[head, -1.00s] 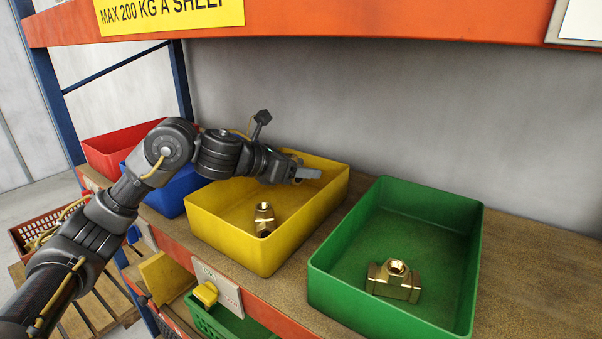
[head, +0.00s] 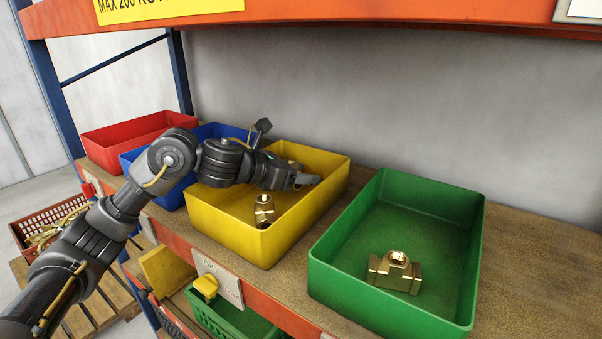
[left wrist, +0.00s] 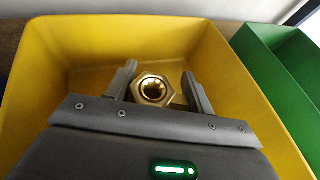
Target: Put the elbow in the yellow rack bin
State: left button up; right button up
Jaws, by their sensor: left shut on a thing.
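The yellow rack bin (head: 228,228) stands on the shelf between the blue and green bins. My left gripper (head: 304,180) is inside the bin's outline, over its back right part. In the left wrist view the gripper (left wrist: 160,92) is shut on a brass fitting, the elbow (left wrist: 152,91), whose hexagonal open end faces the camera. In the head view the held elbow (head: 295,165) is mostly hidden behind the gripper. I cannot tell whether it touches the bin floor. Another brass fitting (head: 264,211) rests near the bin's front. My right gripper is not in view.
A green bin (head: 335,272) with a brass tee (head: 396,271) stands at the right. A blue bin (head: 135,160) and a red bin (head: 105,150) stand at the left. An orange shelf beam (head: 400,12) runs above. The yellow bin's walls surround my gripper.

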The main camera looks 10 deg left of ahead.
pick_arm(q)
jog(key=o, duration=1.4)
jog(key=shift+r, duration=0.1)
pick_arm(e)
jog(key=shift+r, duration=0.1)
pick_arm(q)
jog(key=shift+r+p, duration=0.25)
jog(key=shift+p, duration=0.1)
jog(key=shift+r+p, duration=0.45)
jog(key=shift+p, duration=0.05)
jog(key=b+v, duration=0.1)
jog(key=v, duration=0.5)
jog(key=b+v, duration=0.2)
jog(key=v, duration=0.4)
jog(key=shift+s+f, duration=0.1)
jog(key=shift+f, duration=0.15)
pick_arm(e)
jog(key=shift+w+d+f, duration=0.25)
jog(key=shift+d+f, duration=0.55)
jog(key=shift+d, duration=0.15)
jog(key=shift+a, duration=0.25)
pick_arm(q)
jog(key=shift+a, duration=0.1)
